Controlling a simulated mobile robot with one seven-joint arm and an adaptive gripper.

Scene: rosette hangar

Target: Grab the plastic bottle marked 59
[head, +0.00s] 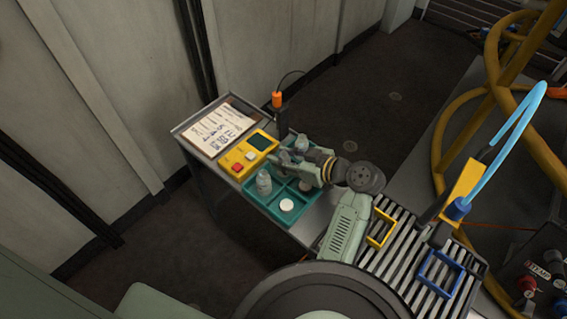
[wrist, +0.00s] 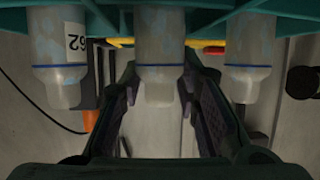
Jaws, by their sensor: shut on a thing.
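Three pale translucent plastic bottles with blue bands show upside down in the wrist view. My gripper (wrist: 160,88) is shut on the middle bottle (wrist: 158,45), with a finger on each side of its neck. The left bottle (wrist: 60,50) carries the mark 62. The right bottle (wrist: 250,45) shows no readable mark, and neither does the held one, so I cannot tell which is 59. In the head view my gripper (head: 306,168) reaches low over the teal tray (head: 261,206). One bottle (head: 264,183) stands in the tray, left of my gripper.
White round pieces, one of them a disc (head: 286,204), lie in the tray's front compartments. A yellow box (head: 247,155) with a red button and a paper sheet (head: 218,128) lie beside the tray. An orange-topped post (head: 277,100) stands behind. A slatted rack (head: 405,262) lies at right.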

